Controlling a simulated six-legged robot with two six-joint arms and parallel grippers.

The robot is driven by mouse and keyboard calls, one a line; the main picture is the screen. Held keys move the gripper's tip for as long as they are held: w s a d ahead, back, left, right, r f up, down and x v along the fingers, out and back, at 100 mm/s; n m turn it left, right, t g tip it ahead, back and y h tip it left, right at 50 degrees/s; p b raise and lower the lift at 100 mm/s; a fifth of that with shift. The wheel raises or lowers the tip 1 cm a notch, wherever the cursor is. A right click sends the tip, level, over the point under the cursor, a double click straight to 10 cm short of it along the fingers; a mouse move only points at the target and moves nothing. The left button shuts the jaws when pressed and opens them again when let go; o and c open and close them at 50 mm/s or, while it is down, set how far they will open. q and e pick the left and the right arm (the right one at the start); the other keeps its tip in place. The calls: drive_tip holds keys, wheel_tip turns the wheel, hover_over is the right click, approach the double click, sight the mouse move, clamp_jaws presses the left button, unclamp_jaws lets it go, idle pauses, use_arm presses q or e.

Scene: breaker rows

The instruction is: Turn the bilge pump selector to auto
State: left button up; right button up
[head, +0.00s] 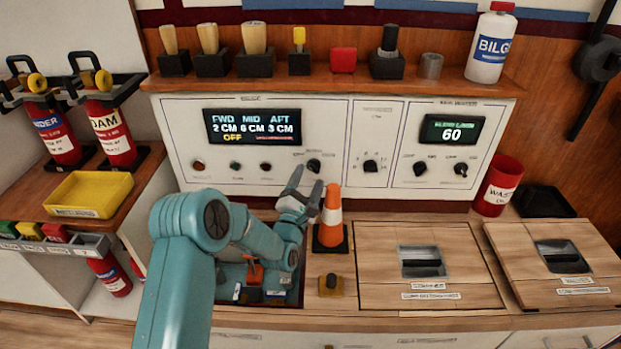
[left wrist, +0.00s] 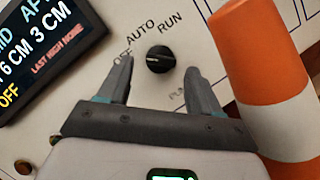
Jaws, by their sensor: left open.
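The bilge pump selector (head: 314,165) is a small black knob on the white bilge panel (head: 350,195). In the left wrist view the knob (left wrist: 160,59) has the labels OFF, AUTO and RUN around its upper side. Its pointer setting is too small to tell, but the bilge display (head: 253,126) reads OFF. My left gripper (head: 305,182) is open and empty, just below the knob in the head view. In the left wrist view its two fingers (left wrist: 157,75) stand on either side of the knob without visible contact. My right gripper is not in view.
An orange and white cone (head: 331,218) stands close to the right of my left gripper. An open hatch (head: 262,285) lies below it, with a small knob (head: 331,284) beside it. Another panel knob (head: 370,166) is further right. A shelf (head: 330,82) with several tools runs above.

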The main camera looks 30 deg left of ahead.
sight(314, 168)
use_arm(q)
drive_tip(key=shift+x, duration=1.05)
drive_tip(key=c, duration=1)
drive_tip(key=shift+c, duration=0.2)
drive_tip(key=shift+a+m, duration=0.1)
drive_tip(key=shift+m, duration=0.2)
drive_tip(key=m+b, duration=0.1)
drive_tip(key=m, duration=0.1)
drive_tip(key=m+g+h, duration=0.1)
drive_tip(key=shift+a+r+m+h+b, duration=0.1)
drive_tip(key=shift+r+m+h+b, duration=0.05)
drive_tip(key=shift+m+h+b, duration=0.2)
drive_tip(key=shift+s+r+m+g+h, duration=0.1)
drive_tip(key=shift+m+g, duration=0.2)
drive_tip(key=shift+m, duration=0.6)
drive_tip(key=shift+w+r+m+g+h, duration=0.15)
drive_tip(key=shift+m+g, duration=0.15)
drive_tip(key=shift+m, duration=0.55)
drive_tip(key=shift+s+r+m+g+h, duration=0.15)
drive_tip(key=shift+m+g, duration=0.15)
drive_tip(key=shift+m, duration=0.6)
drive_tip(key=shift+f, duration=0.1)
